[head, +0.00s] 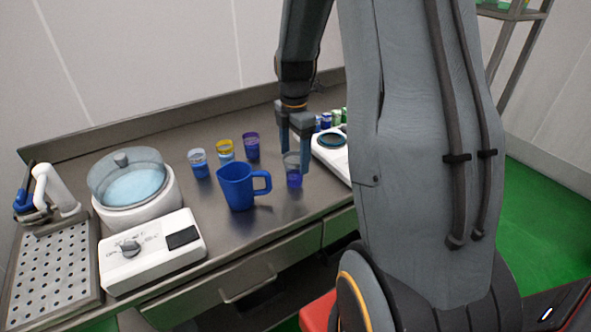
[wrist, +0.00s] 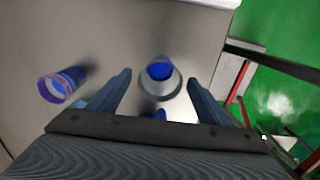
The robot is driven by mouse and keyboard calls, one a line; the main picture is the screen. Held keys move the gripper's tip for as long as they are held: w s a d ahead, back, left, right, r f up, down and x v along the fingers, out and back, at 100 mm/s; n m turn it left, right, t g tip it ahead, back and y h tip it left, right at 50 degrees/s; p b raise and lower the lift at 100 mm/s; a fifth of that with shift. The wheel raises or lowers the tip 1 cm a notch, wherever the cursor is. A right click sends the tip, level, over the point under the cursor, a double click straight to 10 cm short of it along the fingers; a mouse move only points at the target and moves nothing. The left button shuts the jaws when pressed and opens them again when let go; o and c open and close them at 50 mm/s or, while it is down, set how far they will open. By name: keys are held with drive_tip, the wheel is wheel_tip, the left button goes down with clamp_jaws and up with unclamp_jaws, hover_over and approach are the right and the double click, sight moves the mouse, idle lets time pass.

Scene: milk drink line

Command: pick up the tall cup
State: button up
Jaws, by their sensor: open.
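The tall cup (head: 293,178) stands upright on the steel counter, clear at the top and blue lower down. In the head view my gripper (head: 295,158) points down over it, with the fingers around its upper part. In the wrist view the cup (wrist: 160,82) shows its round rim between the two fingers of my open gripper (wrist: 159,80), with a gap visible on each side. Whether a finger touches it cannot be told. Part of the cup is hidden behind a finger in the head view.
A blue pitcher (head: 237,188) stands left of the tall cup. Cups with blue (head: 199,164), yellow (head: 225,150) and purple (head: 252,147) colouring stand behind. A white scale-like device (head: 328,152) is close on the right. A purple-rimmed cup (wrist: 60,85) is left in the wrist view.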

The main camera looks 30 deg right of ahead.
drive_tip(key=shift+f, duration=0.85)
drive_tip(key=c, duration=1.1)
drive_tip(key=shift+c, duration=0.2)
drive_tip(key=shift+r, duration=0.1)
